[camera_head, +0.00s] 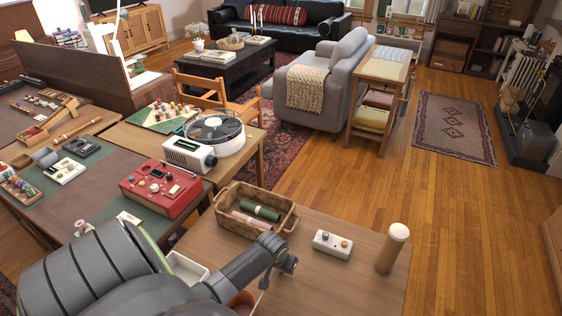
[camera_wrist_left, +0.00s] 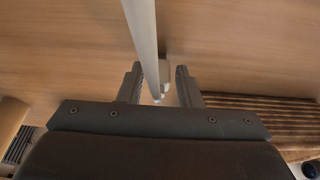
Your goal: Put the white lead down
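My left gripper (camera_head: 288,263) hangs over the near wooden table (camera_head: 340,285), in front of the wicker basket. In the left wrist view its two fingers (camera_wrist_left: 161,90) stand either side of the white lead (camera_wrist_left: 144,30), which runs from the top edge down between them. A pale plug-like end (camera_wrist_left: 165,70) shows between the fingers, and the grip looks closed on it. In the head view only a thin pale piece shows below the gripper; the arm hides much of that area. My right gripper is not in view.
The wicker basket (camera_head: 226,222) holds a green roll (camera_head: 262,212) and a pink roll. A small white box with knobs (camera_head: 332,244) and a brown cylinder with a pale top (camera_head: 391,252) stand to the right. A white tray (camera_head: 188,270) is partly behind my arm. The table's front right is clear.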

